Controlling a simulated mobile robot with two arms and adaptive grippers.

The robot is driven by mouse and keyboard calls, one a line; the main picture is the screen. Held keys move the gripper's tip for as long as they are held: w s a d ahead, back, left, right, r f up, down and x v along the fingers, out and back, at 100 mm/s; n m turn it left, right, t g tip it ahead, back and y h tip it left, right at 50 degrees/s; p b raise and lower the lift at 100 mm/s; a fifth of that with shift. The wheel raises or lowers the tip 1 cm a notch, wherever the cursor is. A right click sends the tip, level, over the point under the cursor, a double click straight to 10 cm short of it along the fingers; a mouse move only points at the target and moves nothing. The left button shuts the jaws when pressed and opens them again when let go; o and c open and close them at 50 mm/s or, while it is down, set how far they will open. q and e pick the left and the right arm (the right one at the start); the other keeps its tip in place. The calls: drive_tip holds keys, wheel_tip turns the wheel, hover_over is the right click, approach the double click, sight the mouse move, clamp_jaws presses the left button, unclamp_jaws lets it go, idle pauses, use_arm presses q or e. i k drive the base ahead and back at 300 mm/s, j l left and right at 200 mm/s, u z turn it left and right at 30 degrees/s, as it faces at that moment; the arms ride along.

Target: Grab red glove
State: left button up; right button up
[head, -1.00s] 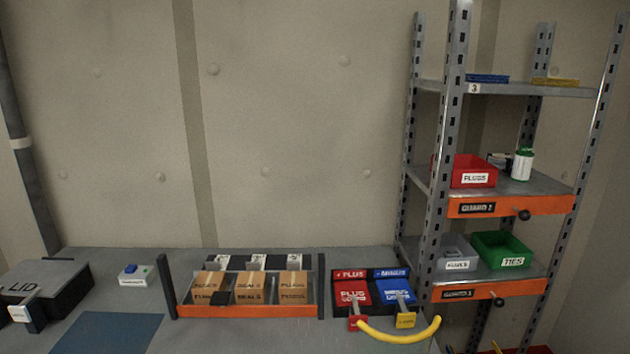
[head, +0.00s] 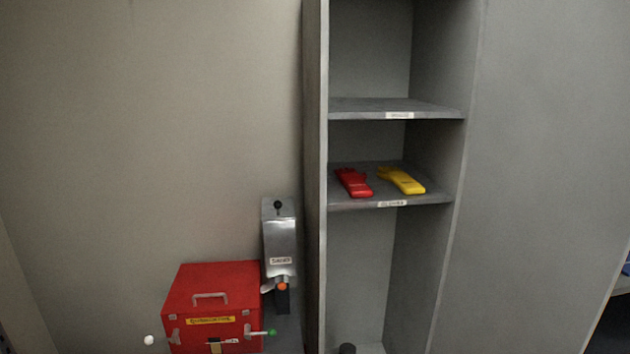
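The red glove (head: 353,183) lies flat on the middle shelf (head: 345,203) of a tall grey cabinet in the head view. Its fingers point toward the back and its cuff toward the front edge. A yellow glove (head: 402,180) lies just to its right on the same shelf, with a small gap between them. Neither of my grippers shows in the head view.
The cabinet's left side wall (head: 315,150) stands close to the red glove. The shelf above (head: 350,113) is empty. Left of the cabinet are a red box (head: 190,295) with a handle and a grey dispenser-like unit (head: 278,245). A grey panel (head: 530,170) is on the right.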

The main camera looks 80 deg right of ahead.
sight(356, 185)
drive_tip(key=z, duration=2.95)
drive_tip(key=i+j+z, duration=0.2)
drive_tip(key=z, duration=0.55)
